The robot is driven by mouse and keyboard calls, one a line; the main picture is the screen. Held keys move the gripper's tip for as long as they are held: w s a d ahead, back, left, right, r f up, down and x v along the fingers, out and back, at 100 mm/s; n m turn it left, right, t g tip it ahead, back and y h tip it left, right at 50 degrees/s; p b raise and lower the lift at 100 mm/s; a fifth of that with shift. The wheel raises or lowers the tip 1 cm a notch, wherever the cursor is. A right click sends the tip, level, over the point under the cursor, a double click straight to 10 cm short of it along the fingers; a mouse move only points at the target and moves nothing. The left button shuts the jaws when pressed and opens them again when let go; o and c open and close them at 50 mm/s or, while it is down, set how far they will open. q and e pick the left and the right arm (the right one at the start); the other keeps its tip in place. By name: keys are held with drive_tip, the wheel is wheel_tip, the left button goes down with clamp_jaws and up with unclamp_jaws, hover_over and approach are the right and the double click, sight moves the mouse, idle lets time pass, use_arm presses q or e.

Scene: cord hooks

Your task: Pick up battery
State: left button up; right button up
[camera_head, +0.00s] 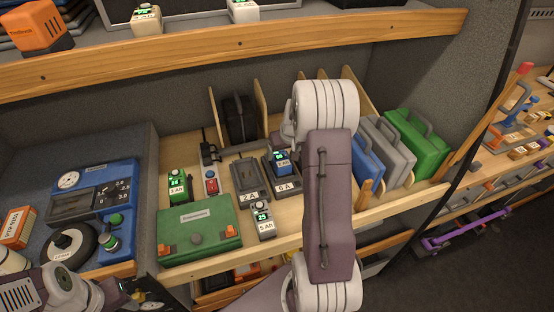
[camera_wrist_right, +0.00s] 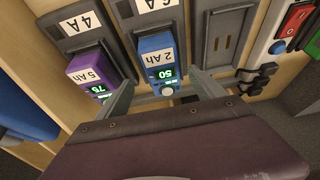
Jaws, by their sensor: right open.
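A blue 2 Ah battery (camera_wrist_right: 156,58), its display reading 50, sits in the 6 A charger (camera_wrist_right: 123,10) in the right wrist view; it also shows in the head view (camera_head: 283,161). My right gripper (camera_wrist_right: 164,80) is open, with one finger on each side of the blue battery's near end. I cannot tell whether the fingers touch it. A purple 5 Ah battery (camera_wrist_right: 90,72), reading 76, sits in the 4 A charger (camera_wrist_right: 66,22) beside it. A green 3 Ah battery (camera_head: 177,186) and a pale 5 Ah battery (camera_head: 263,220) stand on the shelf. Only part of my left arm shows.
The 2 A charger (camera_head: 248,182) is empty. A green case (camera_head: 198,238) lies in front of it, and a red-button box (camera_head: 211,182) stands to its left. Wooden dividers and upright cases (camera_head: 417,145) are at the right. An upper shelf edge (camera_head: 230,52) runs above.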

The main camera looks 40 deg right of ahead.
sight(280, 156)
drive_tip(key=shift+w+f, duration=0.15)
drive_tip(key=shift+f, duration=0.05)
drive_tip(key=x, duration=0.1)
drive_tip(key=p+x, duration=0.1)
drive_tip(key=x, duration=0.2)
drive_tip(key=shift+w+a+f, duration=0.15)
drive_tip(key=shift+a+f, duration=0.05)
drive_tip(key=shift+f, duration=0.05)
drive_tip(key=shift+w+d+f, duration=0.1)
drive_tip(key=shift+f, duration=0.1)
drive_tip(key=c, duration=1.2)
drive_tip(key=shift+r, duration=0.1)
clamp_jaws()
drive_tip(key=shift+r, duration=0.1)
